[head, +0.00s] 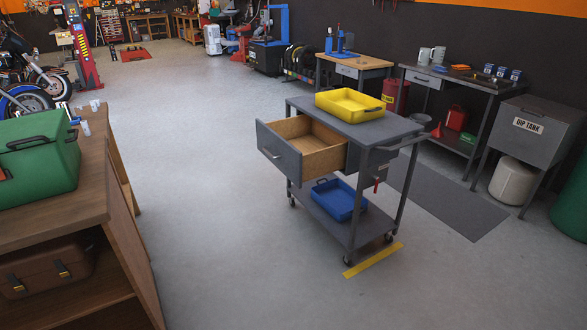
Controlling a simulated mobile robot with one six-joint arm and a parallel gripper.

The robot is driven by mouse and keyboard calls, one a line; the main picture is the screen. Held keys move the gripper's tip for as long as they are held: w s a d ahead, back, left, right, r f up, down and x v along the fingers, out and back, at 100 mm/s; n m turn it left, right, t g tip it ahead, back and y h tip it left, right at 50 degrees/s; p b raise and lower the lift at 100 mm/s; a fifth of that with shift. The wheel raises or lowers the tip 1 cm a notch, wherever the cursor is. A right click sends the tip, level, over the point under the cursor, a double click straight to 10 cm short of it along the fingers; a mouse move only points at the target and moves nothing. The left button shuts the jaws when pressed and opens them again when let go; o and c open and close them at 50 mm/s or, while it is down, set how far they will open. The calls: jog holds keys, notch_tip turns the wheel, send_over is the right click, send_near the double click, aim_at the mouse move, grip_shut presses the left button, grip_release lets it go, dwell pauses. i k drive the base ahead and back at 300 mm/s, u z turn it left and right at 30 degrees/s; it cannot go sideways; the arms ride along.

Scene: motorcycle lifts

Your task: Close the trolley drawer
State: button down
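The grey trolley (372,130) stands in the middle of the floor on small castors. Its drawer (282,163) is pulled well out toward the left. The drawer has a grey front with a dark bar handle (268,153), and its wooden inside looks empty. A yellow tray (350,105) sits on the trolley top, and a blue tray (338,200) sits on its lower shelf. A push handle sticks out at the trolley's right end. My gripper is not in view.
A wooden bench (85,205) with a green toolbox (38,160) stands at the near left. Clear floor (200,200) lies between it and the trolley. Workbenches and a dip tank (530,130) line the right. A yellow floor strip (373,261) lies by the trolley.

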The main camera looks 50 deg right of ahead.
aim_at(303, 149)
jog(key=i, duration=0.85)
jog(key=u, duration=0.05)
